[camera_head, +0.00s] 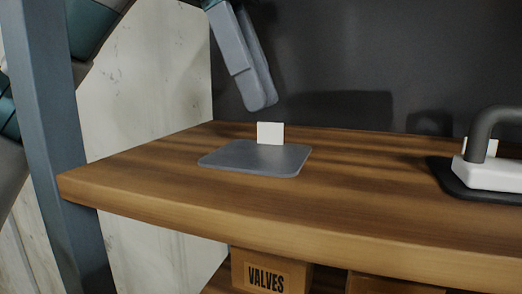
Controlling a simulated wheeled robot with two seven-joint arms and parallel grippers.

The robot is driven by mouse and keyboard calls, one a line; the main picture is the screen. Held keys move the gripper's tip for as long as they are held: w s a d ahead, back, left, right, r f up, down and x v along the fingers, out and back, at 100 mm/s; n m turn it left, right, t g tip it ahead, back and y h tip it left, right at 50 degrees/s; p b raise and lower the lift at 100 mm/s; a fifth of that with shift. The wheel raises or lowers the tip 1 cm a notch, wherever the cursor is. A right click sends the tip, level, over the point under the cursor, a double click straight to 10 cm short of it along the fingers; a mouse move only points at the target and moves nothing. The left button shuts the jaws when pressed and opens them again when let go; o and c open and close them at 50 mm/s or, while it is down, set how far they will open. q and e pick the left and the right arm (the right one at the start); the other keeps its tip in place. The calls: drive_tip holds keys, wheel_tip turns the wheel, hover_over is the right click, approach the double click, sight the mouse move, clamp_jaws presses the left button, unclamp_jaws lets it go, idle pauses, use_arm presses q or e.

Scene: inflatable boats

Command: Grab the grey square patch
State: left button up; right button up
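The grey square patch (254,158) lies flat on the wooden shelf top, left of centre, with rounded corners. A small white card (270,133) stands upright at its back edge. My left gripper (264,105) hangs down from the top, above and behind the patch in the picture, apart from it. Its two fingers overlap from this side, so I cannot tell the gap between them; nothing shows held at the tips. My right gripper is not in view.
The wooden shelf top (372,190) is clear between the patch and a white-based object with a dark handle (488,168), on a black plate at the right. A blue-grey post (52,130) stands at the left. A box marked VALVES (268,272) sits below.

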sight(259, 143)
use_arm(q)
drive_tip(key=shift+p+x, duration=0.4)
drive_tip(key=shift+x, duration=1.25)
drive_tip(key=shift+s, duration=0.1)
clamp_jaws()
